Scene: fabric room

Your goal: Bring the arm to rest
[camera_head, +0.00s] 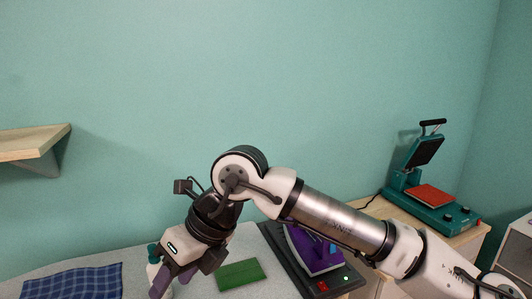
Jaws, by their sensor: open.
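My arm reaches in from the lower right, bends at a high elbow and points down to the left. My gripper (168,286) hangs at the bottom edge over the pale work surface (140,257). Its purple fingers are apart, and their tips are partly cut off by the frame. A small white bottle with a teal top (153,256) stands directly beside or behind the fingers. I cannot tell whether they touch it.
A blue checked cloth (72,283) lies left, a green folded cloth (240,273) right of the gripper. A teal heat press (440,208) holds a red cloth (429,195). A wooden shelf (35,142) juts out left.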

